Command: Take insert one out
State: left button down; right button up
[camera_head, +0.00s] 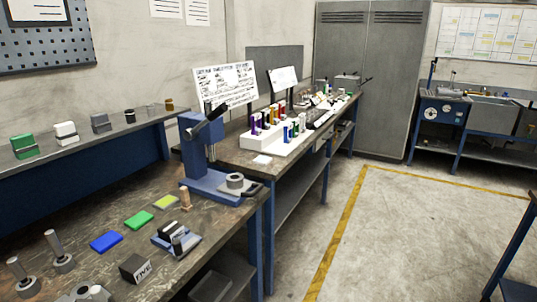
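No part labelled as insert one can be read in the head view, so I cannot tell which part it is. A dark block marked FIVE (135,268) sits near the front edge of the workbench. A small fixture (177,238) with white, black and grey parts stands to its right. A blue lever press (199,150) stands further back, with a grey round part (238,184) on its base. Grey parts with upright posts (58,252) stand at the lower left.
Blue (106,241), green (139,220) and yellow-green (166,202) flat pads lie on the workbench. A raised shelf (80,150) carries coloured blocks. A second bench behind holds white racks (275,142) with coloured items. The floor (400,230) at the right is clear.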

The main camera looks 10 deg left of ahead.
aim_at(170, 230)
jog(key=i+u, duration=0.1)
jog(key=u, duration=0.35)
jog(key=l+u, duration=0.1)
jog(key=u, duration=0.35)
jog(key=i+l+u, duration=0.1)
jog(key=u, duration=0.4)
jog(key=i+l+u, duration=0.15)
jog(key=l+u, duration=0.5)
jog(key=l, duration=0.15)
jog(key=i+l+u, duration=0.1)
jog(key=l, duration=0.35)
jog(key=l+u, duration=0.15)
jog(key=l, duration=0.9)
jog(key=i+l, duration=0.1)
jog(key=l, duration=0.5)
